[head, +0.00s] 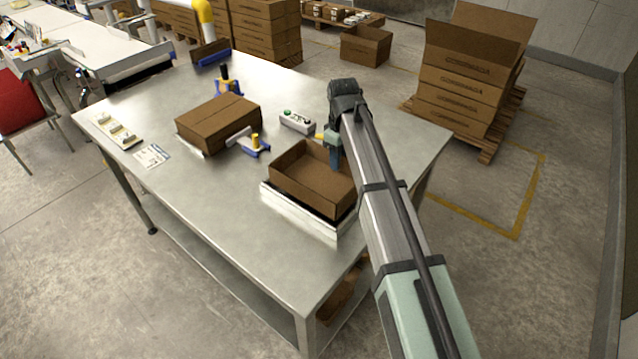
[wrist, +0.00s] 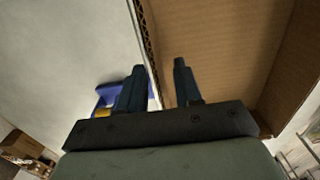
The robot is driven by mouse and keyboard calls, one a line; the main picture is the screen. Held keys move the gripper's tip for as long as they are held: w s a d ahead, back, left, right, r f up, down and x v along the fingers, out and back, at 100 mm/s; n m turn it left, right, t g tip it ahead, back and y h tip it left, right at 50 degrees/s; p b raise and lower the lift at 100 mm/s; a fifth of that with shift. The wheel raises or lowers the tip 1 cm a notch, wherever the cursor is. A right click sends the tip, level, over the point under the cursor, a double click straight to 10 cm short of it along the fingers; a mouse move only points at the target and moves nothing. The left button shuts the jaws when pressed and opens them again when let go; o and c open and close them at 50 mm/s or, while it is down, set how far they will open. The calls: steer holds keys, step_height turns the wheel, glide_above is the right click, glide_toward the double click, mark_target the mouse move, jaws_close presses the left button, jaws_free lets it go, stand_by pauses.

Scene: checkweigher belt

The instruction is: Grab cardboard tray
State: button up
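The open-topped brown cardboard tray (head: 305,180) sits on a low white platform (head: 290,207) near the table's right front corner. My gripper (head: 334,152) points down at the tray's far right wall. In the wrist view my gripper (wrist: 160,80) has its two dark fingers apart. The edge of the cardboard tray wall (wrist: 148,45) runs between them, with one finger over the inside and the other outside. A gap shows between the right finger and the wall, so it is not clamped. My arm hides part of the tray's right side in the head view.
A closed cardboard box (head: 218,122) lies left of the tray on the metal table (head: 190,190). A blue and yellow fixture (head: 256,146) and a small control box (head: 297,121) stand near the tray.

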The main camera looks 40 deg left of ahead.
steer(key=shift+c, duration=0.2)
jaws_close()
steer(key=shift+r, duration=0.15)
stand_by(0.3)
